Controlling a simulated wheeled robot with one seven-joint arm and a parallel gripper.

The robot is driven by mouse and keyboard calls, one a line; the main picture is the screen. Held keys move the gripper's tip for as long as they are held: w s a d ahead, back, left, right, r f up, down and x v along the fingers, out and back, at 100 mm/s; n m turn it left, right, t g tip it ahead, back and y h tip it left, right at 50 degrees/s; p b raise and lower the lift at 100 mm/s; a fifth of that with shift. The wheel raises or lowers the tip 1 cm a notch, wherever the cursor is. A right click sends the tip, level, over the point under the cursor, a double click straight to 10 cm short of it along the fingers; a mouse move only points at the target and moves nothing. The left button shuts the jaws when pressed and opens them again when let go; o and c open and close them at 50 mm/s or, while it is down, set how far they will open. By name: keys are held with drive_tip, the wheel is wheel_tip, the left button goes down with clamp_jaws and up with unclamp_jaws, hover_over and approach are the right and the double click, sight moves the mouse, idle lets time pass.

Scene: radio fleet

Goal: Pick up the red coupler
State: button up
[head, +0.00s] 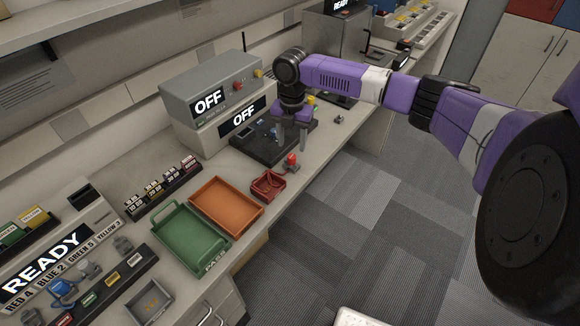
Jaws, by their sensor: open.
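A small red-topped piece with a grey lower part (291,160) stands on the bench near its front edge, beside a small red tray; it looks like the red coupler. My gripper (292,143) points down over the front part of a black pad (265,146), behind and above the red-topped piece. Its two grey fingers are apart, with nothing seen between them. The red piece is clear of the fingers and in plain view.
Grey boxes reading OFF (209,103) stand behind my gripper. The small red tray (257,190), an orange tray (206,211) and a green tray (170,242) line the bench to the left. A small grey part (339,119) lies right of my gripper. The bench edge is close.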

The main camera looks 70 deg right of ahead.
sight(292, 156)
drive_tip(key=f, duration=0.2)
drive_tip(key=f+p, duration=0.1)
drive_tip(key=f, duration=0.2)
drive_tip(key=d+f, duration=0.1)
drive_tip(key=f, duration=0.1)
drive_tip(key=shift+w+f, duration=0.15)
drive_tip(key=shift+w, duration=0.05)
clamp_jaws()
